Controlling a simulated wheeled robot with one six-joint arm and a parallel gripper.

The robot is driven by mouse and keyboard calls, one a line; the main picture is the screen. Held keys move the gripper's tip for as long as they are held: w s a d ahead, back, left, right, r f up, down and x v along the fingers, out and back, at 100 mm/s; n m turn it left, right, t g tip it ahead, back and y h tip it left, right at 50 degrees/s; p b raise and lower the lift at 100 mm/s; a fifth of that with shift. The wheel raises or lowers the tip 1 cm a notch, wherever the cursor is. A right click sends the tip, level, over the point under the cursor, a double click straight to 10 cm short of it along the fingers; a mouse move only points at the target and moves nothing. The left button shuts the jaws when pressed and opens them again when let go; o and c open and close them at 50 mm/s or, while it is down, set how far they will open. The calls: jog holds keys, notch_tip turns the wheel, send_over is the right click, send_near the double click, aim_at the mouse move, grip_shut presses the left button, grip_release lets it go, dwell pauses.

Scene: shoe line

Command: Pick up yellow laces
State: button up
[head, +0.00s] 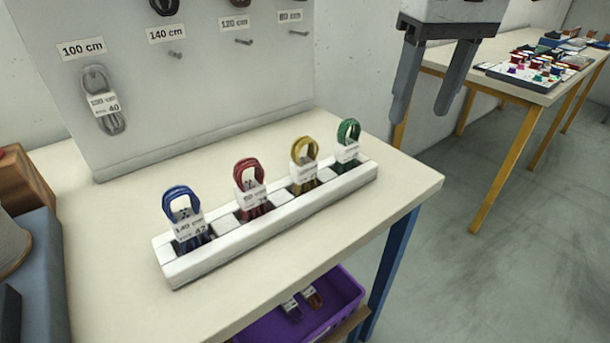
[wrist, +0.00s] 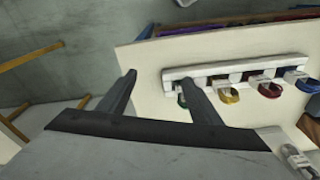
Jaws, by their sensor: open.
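The yellow laces (head: 304,160) are a looped bundle with a white paper band, standing in a slot of the white rack (head: 210,262) on the table. In the wrist view the yellow laces (wrist: 229,95) show below the rack (wrist: 205,71), to the right of the fingers. Blue laces (head: 183,215), red laces (head: 250,185) and green laces (head: 348,138) stand in other slots of the same rack. My gripper (head: 422,112) is open and empty, above and to the right of the rack's green end. In the wrist view my gripper (wrist: 158,95) shows both fingers spread apart, with the green laces partly hidden by one finger.
A grey panel (head: 215,80) with labelled pegs stands behind the rack; grey laces (head: 102,100) hang on it. A purple crate (head: 345,290) sits below the table (head: 400,185). Another table (head: 540,95) with small coloured items is at the back right. The table's right end is clear.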

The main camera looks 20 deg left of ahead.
jog(key=s+a+r+n+g+h, duration=0.1)
jog(key=s+a+r+n, duration=0.2)
jog(key=a, duration=0.5)
jog(key=s+a+r, duration=0.2)
jog(key=s+a, duration=0.2)
jog(key=a, duration=0.3)
send_near(304, 160)
jog(key=shift+n, duration=0.3)
jog(key=f, duration=0.6)
jog(key=shift+w+f, duration=0.25)
jog(key=shift+f, duration=0.05)
jog(key=shift+s+f, duration=0.15)
jog(key=shift+f, duration=1.15)
jog(key=shift+s+f, duration=0.1)
jog(key=shift+f, duration=1.15)
jog(key=shift+c, duration=0.7)
jog(key=c, duration=1)
